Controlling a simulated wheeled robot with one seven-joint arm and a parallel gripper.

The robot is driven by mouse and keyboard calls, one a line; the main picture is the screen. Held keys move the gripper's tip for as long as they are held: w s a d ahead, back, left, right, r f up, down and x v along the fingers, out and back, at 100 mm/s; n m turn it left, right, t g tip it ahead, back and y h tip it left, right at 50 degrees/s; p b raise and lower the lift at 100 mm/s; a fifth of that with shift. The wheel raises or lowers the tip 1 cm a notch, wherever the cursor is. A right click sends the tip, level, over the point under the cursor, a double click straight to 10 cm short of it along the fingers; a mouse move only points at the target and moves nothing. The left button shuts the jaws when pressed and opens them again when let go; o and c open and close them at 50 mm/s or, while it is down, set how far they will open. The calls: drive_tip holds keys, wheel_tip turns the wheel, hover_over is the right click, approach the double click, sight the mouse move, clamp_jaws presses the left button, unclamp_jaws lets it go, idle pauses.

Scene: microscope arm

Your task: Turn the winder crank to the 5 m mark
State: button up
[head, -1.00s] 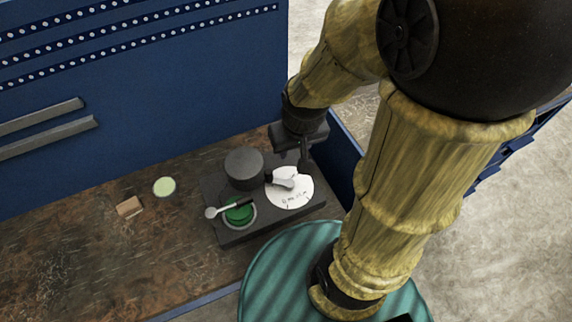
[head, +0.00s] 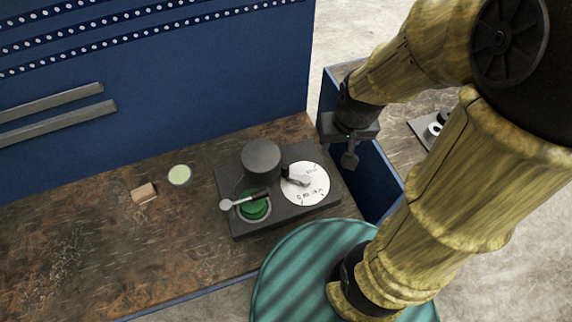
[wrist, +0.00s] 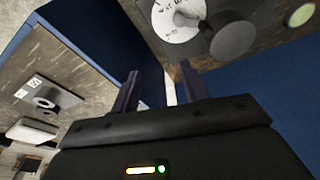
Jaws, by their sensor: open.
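The winder is a dark block (head: 290,216) on the bench. It carries a dark upright cylinder (head: 261,158), a green round part (head: 256,209) and a white marked dial (head: 311,187). A thin arm with a pale round end (head: 226,204) lies across the green part. A short grey piece (head: 297,181) lies over the dial; its markings are too small to read surely. My gripper (head: 350,160) is open and empty, right of the winder and apart from it. In the wrist view, the open fingers (wrist: 160,88) stand below the dial (wrist: 172,22) and cylinder (wrist: 232,36).
A small wooden block (head: 144,192) and a pale green disc (head: 180,175) lie left of the winder. A blue panel with grey handles (head: 60,120) stands behind. A teal striped round surface (head: 300,275) is in front. Another surface with a grey plate (head: 424,132) is at right.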

sight(285, 165)
drive_tip(key=w+a+f+n+g+h+p, duration=0.1)
drive_tip(key=w+a+n+g+h, duration=0.1)
drive_tip(key=w+a+n, duration=0.2)
drive_tip(key=w+a+f+n+g+h+p, duration=0.1)
drive_tip(key=w+a+n, duration=0.4)
drive_tip(key=a, duration=0.8)
drive_tip(key=f+n+g+h, duration=0.1)
drive_tip(key=n, duration=0.1)
drive_tip(key=shift+w+a+f+n+g, duration=0.2)
drive_tip(key=shift+f+n+g, duration=0.05)
drive_tip(key=shift+n+g, duration=0.15)
drive_tip(key=p+x, duration=0.4)
drive_tip(key=x, duration=1.3)
drive_tip(key=shift+s+f+p, duration=0.1)
drive_tip(key=shift+f+p, duration=0.05)
drive_tip(key=shift+p, duration=0.15)
clamp_jaws()
